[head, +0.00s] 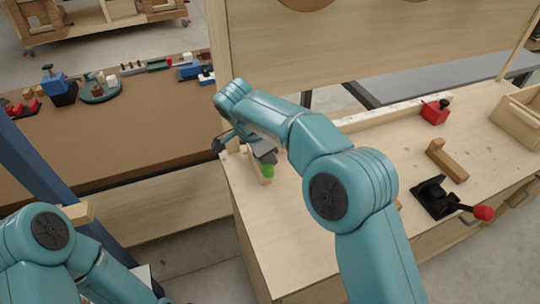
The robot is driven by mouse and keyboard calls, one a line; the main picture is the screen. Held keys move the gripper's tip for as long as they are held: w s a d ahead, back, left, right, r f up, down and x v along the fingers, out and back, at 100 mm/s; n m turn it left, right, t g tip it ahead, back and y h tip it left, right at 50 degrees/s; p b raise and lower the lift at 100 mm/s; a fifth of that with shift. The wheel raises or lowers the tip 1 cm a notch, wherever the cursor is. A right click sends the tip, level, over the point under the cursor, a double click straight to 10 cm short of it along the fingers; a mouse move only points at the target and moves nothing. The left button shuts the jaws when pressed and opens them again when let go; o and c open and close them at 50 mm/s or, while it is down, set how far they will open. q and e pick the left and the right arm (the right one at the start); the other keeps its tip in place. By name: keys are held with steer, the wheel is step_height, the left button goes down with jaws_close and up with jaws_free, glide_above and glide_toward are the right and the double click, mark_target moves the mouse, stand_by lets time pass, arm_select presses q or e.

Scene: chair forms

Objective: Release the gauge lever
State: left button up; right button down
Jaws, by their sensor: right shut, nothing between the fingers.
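My right gripper (246,146) is at the left end of the light wooden bench (300,240), low over its edge. It is shut and empty. A green knob (268,171) shows just below it, beside a pale wooden strip (257,166). I cannot tell whether the gripper touches either one. No part is clearly readable as the gauge lever; my right arm and gripper partly cover this spot. My left arm is at the lower left, and its gripper is not in view.
A black clamp with a red ball handle (483,212), a wooden block (447,160) and a red block (435,111) stand on the bench's right half. An open wooden box (518,115) is at the far right. A brown table (110,135) with several parts lies left.

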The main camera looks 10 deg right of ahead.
stand_by(0.4)
step_height(320, 180, up, 10)
steer(key=p, duration=0.1)
steer(key=shift+d+p, duration=0.2)
steer(key=shift+p, duration=0.2)
steer(key=shift+d, duration=0.1)
stand_by(0.5)
